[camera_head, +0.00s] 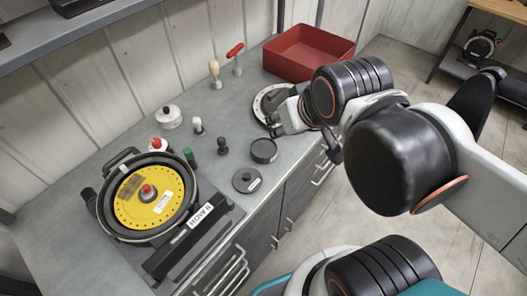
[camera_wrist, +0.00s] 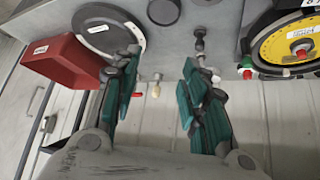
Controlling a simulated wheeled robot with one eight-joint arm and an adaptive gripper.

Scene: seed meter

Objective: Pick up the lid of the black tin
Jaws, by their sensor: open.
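The black tin (camera_head: 263,151) is a small round dark tin standing near the counter's front edge; its dark round top shows, and I cannot tell whether its lid is on. In the wrist view the tin (camera_wrist: 163,11) is at the top edge, beyond the fingertips. A flat dark disc (camera_head: 246,181) with a knob and a white label lies apart from it, closer to the seed meter. My gripper (camera_wrist: 160,72) is open and empty, its teal-padded fingers wide apart. In the head view it is above the counter, back and right of the tin, partly hidden by my arm.
The seed meter (camera_head: 150,199) with its yellow plate stands left. A red bin (camera_head: 308,53) stands at the back right.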

